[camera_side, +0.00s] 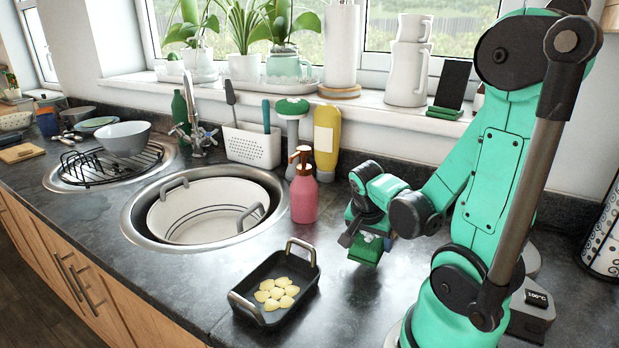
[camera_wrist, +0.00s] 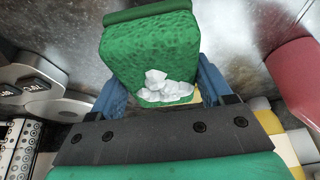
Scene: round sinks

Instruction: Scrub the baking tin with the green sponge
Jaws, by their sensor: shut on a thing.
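The baking tin (camera_side: 274,289) is a dark rectangular pan with two raised handles, standing on the counter near its front edge. The tin does not show in the wrist view.
A round sink (camera_side: 133,228) holding a large white basin (camera_side: 207,208) lies behind and left of the tin. A pink pump bottle (camera_side: 304,192) and a yellow bottle (camera_side: 327,143) stand behind it. The counter between the tin and sponge is clear.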

